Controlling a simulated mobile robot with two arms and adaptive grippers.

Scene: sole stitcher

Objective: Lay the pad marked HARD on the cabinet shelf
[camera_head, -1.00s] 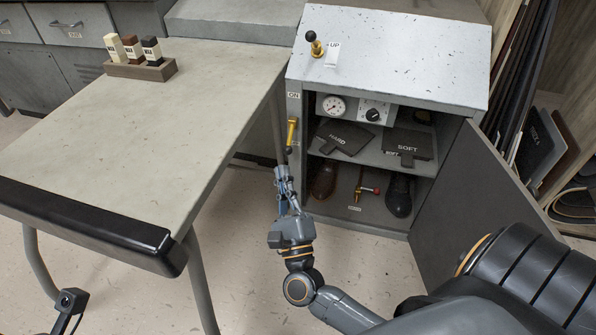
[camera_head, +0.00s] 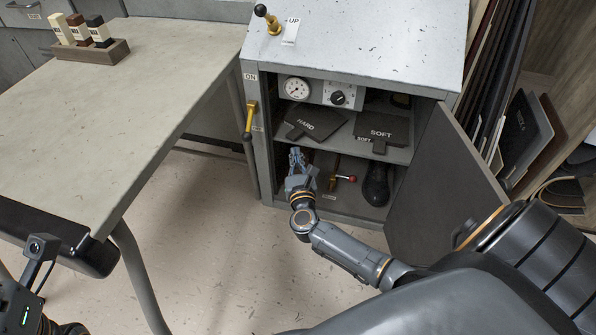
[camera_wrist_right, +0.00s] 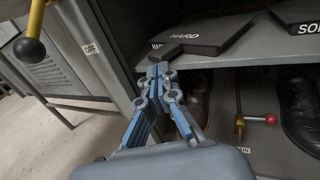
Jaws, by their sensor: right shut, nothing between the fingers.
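The dark pad marked HARD (camera_head: 315,122) lies at an angle on the cabinet shelf (camera_head: 345,144), at its left side. It also shows in the right wrist view (camera_wrist_right: 205,38), its narrow tab pointing to the shelf's front edge. My right gripper (camera_head: 297,153) is shut and empty in front of the cabinet opening. In the right wrist view its fingertips (camera_wrist_right: 159,70) are just below and in front of the tab; I cannot tell whether they touch it. My left wrist shows at the lower left of the head view, but its fingers are out of view.
The pad marked SOFT (camera_head: 382,127) lies on the shelf's right side. The cabinet door (camera_head: 440,185) stands open at right. A brass lever (camera_head: 249,118) juts from the left side. A table (camera_head: 120,110) stands left.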

